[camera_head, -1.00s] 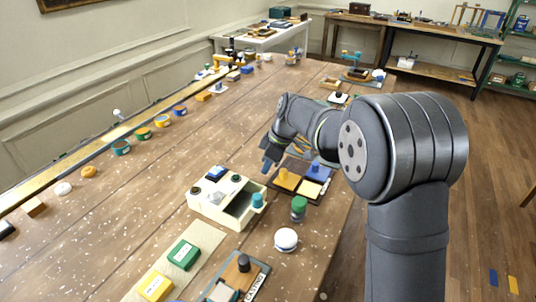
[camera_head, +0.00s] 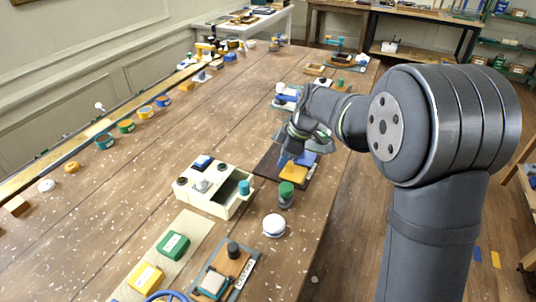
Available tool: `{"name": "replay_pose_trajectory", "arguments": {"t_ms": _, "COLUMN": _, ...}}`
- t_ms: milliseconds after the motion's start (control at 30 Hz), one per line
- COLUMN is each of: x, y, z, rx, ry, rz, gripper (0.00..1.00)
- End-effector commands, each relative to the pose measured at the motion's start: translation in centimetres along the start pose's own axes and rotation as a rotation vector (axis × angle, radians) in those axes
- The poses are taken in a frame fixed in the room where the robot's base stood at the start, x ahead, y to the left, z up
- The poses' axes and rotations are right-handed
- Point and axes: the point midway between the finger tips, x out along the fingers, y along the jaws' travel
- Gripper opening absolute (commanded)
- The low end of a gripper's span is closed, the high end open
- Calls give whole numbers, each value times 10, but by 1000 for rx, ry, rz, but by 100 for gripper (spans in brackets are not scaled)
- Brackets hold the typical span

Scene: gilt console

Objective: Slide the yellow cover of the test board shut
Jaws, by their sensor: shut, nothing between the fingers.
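The test board (camera_head: 266,161) is a dark flat panel near the right side of the long wooden table. Its yellow cover (camera_head: 294,173) lies over the right part of the near row, and no pale pad shows there. The left part of the board is bare and dark. A blue cover (camera_head: 306,158) lies behind the yellow one, partly hidden by my gripper. My gripper (camera_head: 284,161) is shut and empty, low at the left side of the yellow cover. I cannot tell whether its tips touch the cover.
A cream box with an open drawer (camera_head: 214,188) stands left of the board. A green-topped jar (camera_head: 286,194) and a white round knob (camera_head: 274,225) stand close in front. Green (camera_head: 173,244) and yellow (camera_head: 145,277) blocks lie nearer. The table's left middle is mostly clear.

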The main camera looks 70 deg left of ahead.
Motion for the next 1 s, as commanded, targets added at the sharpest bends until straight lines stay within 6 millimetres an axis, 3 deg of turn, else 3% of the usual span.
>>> {"name": "replay_pose_trajectory", "arguments": {"t_ms": 133, "x": -5, "y": -4, "z": 14, "rx": 0, "ry": -1, "rz": 0, "gripper": 0}}
{"name": "replay_pose_trajectory", "arguments": {"t_ms": 533, "x": -4, "y": -5, "z": 17, "rx": 1, "ry": -7, "rz": -4, "gripper": 0}}
{"name": "replay_pose_trajectory", "arguments": {"t_ms": 667, "x": 0, "y": -5, "z": 5, "rx": -1, "ry": -5, "rz": -4, "gripper": 0}}
{"name": "replay_pose_trajectory", "arguments": {"t_ms": 833, "x": 12, "y": -4, "z": -31, "rx": -7, "ry": 0, "rz": -1, "gripper": 0}}
{"name": "replay_pose_trajectory", "arguments": {"t_ms": 1000, "x": -37, "y": -3, "z": -27, "rx": -2, "ry": 2, "rz": 7, "gripper": 0}}
